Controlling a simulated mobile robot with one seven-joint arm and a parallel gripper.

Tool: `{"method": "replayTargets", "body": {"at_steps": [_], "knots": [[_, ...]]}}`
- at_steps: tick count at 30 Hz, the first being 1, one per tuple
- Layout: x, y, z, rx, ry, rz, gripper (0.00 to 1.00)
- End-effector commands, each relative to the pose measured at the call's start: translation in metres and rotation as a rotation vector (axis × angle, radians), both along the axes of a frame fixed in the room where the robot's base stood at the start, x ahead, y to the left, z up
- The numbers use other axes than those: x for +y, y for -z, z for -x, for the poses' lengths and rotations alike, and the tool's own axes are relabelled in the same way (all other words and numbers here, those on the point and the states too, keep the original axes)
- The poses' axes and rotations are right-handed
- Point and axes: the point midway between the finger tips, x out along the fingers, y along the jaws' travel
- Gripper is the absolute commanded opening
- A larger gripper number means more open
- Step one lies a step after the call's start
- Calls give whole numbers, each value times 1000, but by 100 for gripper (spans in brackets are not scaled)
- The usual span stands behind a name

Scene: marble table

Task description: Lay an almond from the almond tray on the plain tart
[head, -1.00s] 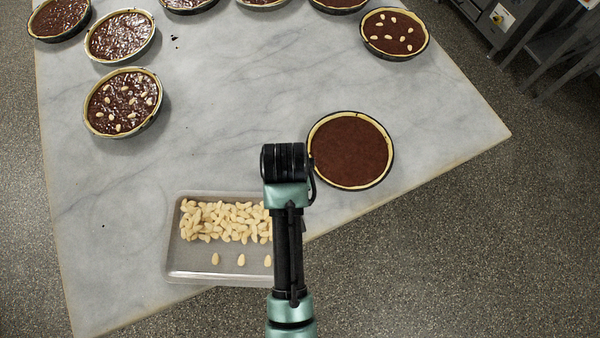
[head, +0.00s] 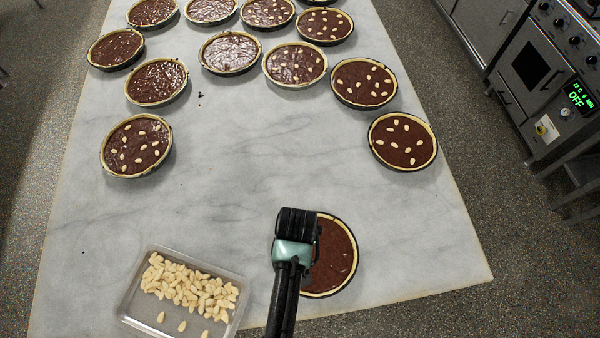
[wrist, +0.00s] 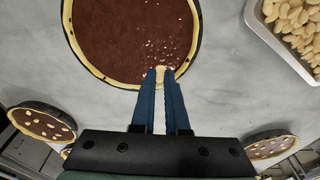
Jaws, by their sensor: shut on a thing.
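The plain tart (head: 337,254) has a bare dark filling and a pale crust, and sits near the table's front edge. It also fills the top of the wrist view (wrist: 125,35). The clear almond tray (head: 241,300) stands left of it; it holds a pile of almonds (head: 190,285) and a few loose ones in front. My gripper, seen in the wrist view (wrist: 161,72), is shut on a pale almond (wrist: 161,69) between its blue fingertips. The tips appear over the tart's filling, just inside the rim; their height is unclear. In the head view my arm hides the fingertips and the tart's left side.
A tart topped with almonds (head: 403,141) stands behind to the right, and another (head: 136,146) to the left. Several more tarts (head: 295,65) fill the back of the table. The marble middle (head: 260,150) is clear. An oven (head: 540,70) stands beyond the right edge.

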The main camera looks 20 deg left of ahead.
Motion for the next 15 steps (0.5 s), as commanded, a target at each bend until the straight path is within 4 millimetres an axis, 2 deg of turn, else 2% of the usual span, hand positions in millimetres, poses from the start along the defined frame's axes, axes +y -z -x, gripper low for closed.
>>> {"method": "replayTargets", "body": {"at_steps": [9, 15], "knots": [[-1, -2, 0, 2, 2, -1, 0], [0, 20, 0, 1, 2, -1, 0]]}}
